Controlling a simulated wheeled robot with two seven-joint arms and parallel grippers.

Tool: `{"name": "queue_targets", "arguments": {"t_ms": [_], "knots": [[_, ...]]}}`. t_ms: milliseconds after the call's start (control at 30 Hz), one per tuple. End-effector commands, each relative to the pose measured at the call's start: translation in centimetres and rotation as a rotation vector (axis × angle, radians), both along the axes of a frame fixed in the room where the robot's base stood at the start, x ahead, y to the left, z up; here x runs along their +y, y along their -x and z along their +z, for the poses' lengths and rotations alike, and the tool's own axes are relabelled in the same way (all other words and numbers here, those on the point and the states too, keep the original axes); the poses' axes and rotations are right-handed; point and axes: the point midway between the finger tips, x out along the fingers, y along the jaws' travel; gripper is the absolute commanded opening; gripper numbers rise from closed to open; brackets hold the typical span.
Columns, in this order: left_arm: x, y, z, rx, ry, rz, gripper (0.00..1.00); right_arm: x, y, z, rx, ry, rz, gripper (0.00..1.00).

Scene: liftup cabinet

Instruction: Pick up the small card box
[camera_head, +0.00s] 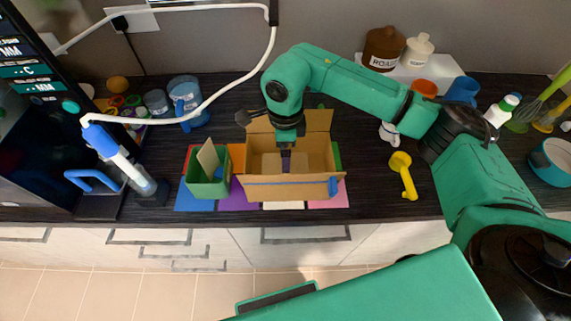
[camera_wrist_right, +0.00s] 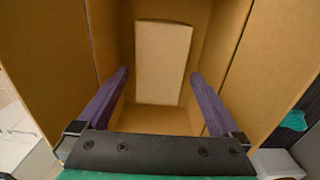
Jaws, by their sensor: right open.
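The small card box (camera_wrist_right: 163,62) is a plain tan block lying on the floor of a larger open cardboard box (camera_wrist_right: 65,60). In the head view the larger box (camera_head: 290,188) stands on the counter with its flaps open, and the small box (camera_head: 299,162) is partly hidden behind my gripper. My right gripper (camera_head: 286,165) reaches down into the larger box from above. In the wrist view its two purple fingers (camera_wrist_right: 163,100) are spread wide, one on each side of the small box's near end, with nothing held between them. My left gripper is not in view.
A green open box (camera_head: 207,186) stands left of the larger box, on a multicoloured mat (camera_head: 195,203). A yellow scoop (camera_head: 404,175) lies to the right. A blue-handled tool with a white hose (camera_head: 122,155) stands left. Mugs and jars (camera_head: 384,48) line the back.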

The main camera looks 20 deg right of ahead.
Motion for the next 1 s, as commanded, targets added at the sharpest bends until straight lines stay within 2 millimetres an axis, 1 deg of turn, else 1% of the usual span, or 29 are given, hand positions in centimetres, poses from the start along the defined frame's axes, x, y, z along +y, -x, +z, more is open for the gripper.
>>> {"name": "queue_targets", "arguments": {"t_ms": [67, 167, 200, 233, 333, 400, 533, 567, 600, 667, 700, 733, 1000], "knots": [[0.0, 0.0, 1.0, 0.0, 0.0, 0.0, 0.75, 0.0, 0.1, -0.6, 0.003, 0.0, -0.001, 1.0], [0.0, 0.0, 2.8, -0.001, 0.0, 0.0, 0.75, -0.1, 0.1, -2.2, 0.006, 0.0, -0.001, 1.0], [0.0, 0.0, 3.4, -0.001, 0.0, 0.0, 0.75, -0.1, 0.1, -3.0, 0.005, 0.001, -0.001, 1.0], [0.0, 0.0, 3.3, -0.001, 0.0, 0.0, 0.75, -0.1, 0.1, -3.8, 0.005, 0.0, -0.001, 1.0], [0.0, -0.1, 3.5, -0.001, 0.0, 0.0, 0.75, -0.1, 0.0, -5.3, 0.002, 0.0, 0.0, 1.0], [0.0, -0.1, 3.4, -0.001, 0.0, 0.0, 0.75, -0.1, 0.0, -5.6, 0.0, 0.0, 0.0, 1.0], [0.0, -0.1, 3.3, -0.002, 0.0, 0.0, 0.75, -0.1, 0.0, -5.6, 0.0, -0.001, 0.0, 1.0], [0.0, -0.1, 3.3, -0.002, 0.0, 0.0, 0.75, -0.1, 0.0, -5.6, 0.0, -0.001, 0.0, 0.89], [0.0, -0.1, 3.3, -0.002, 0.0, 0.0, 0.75, -0.1, 0.0, -5.6, 0.0, -0.001, 0.0, 0.73], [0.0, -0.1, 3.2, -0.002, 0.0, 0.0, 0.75, -0.1, 0.0, -5.6, 0.0, -0.001, 0.0, 0.5], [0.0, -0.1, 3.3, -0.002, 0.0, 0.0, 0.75, -0.1, 0.0, -5.6, 0.0, -0.001, 0.0, 0.35], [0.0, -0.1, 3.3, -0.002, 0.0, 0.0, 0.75, -0.1, -0.1, -5.6, 0.0, -0.001, 0.0, 0.23], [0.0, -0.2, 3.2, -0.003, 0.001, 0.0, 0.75, -0.1, -0.1, -5.4, -0.001, -0.002, 0.0, 0.23]]}}
